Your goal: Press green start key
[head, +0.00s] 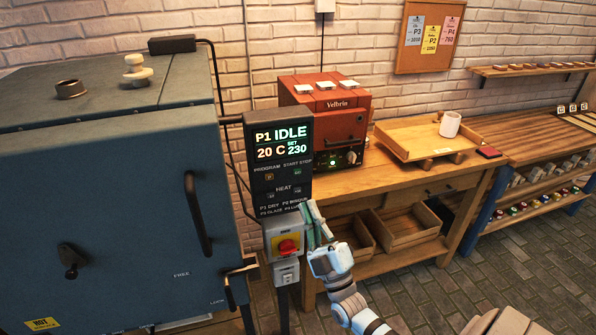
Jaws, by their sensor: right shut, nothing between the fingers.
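The control panel (258,180) hangs at the right side of the big blue-grey kiln (110,220). Its display (282,143) reads P1 IDLE, 20 C, SET 230. The small green start key (297,172) sits under the START STOP label, right of the program key (269,177). My right gripper (311,206) is shut and empty, with its fingers pointing up. In the picture its fingertips are below and a little right of the green key, by the panel's lower right edge. Whether they touch the panel I cannot tell. My left gripper is out of view.
A red-and-yellow switch (287,245) sits below the panel, close beside my right gripper. Floor at right is clear.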

